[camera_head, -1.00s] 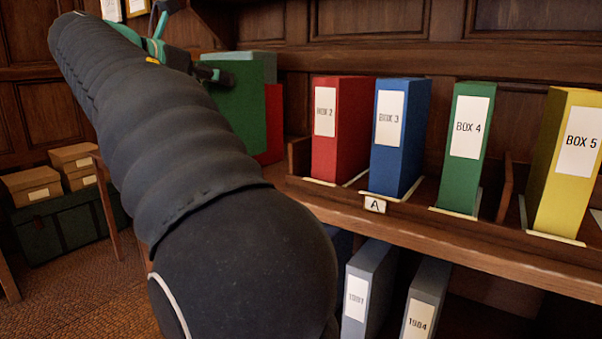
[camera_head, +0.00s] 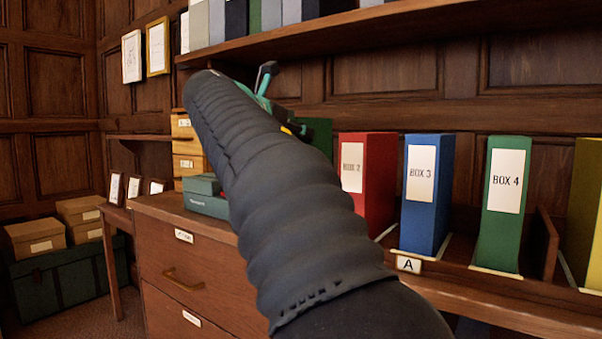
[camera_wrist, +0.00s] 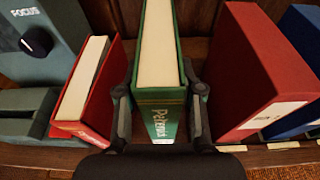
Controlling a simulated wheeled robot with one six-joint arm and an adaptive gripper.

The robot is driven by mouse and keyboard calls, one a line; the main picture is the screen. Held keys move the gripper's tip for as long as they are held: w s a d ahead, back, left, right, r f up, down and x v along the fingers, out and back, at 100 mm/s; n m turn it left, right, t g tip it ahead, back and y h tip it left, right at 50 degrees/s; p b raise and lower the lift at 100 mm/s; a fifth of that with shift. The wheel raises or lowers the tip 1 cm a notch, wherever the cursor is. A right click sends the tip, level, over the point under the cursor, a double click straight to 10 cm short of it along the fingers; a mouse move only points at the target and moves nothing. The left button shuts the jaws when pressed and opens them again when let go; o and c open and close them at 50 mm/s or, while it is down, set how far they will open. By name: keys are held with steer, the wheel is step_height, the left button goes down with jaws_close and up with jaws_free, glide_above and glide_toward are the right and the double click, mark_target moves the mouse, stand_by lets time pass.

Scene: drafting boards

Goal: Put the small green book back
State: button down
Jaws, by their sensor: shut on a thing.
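The green book (camera_wrist: 158,110) stands upright in the wrist view, its pale page edges facing up and "Patterns"-like lettering on its spine. My gripper (camera_wrist: 160,92) is shut on it, with one dark finger against each side. In the head view only a green part of the book (camera_head: 319,132) shows behind my arm, left of the red box. A red book (camera_wrist: 90,88) with white pages is left of it, and the red box file (camera_wrist: 255,75) is right of it, both with gaps. I cannot tell whether its bottom touches the shelf.
The blue BOX 3 (camera_head: 426,195) and green BOX 4 (camera_head: 502,205) stand right of the red box (camera_head: 367,180). A teal device marked FOCUS (camera_wrist: 45,60) stands far left in the wrist view. An upper shelf (camera_head: 330,37) runs above my arm.

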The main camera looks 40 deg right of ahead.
steer(key=shift+f+b, duration=0.75)
steer(key=shift+f, duration=1.7)
steer(key=c, duration=0.7)
jaws_free()
steer(key=shift+f, duration=0.15)
steer(key=p+v, duration=0.1)
steer(key=v, duration=1.1)
steer(key=shift+s+r, duration=0.1)
steer(key=shift+r, duration=0.1)
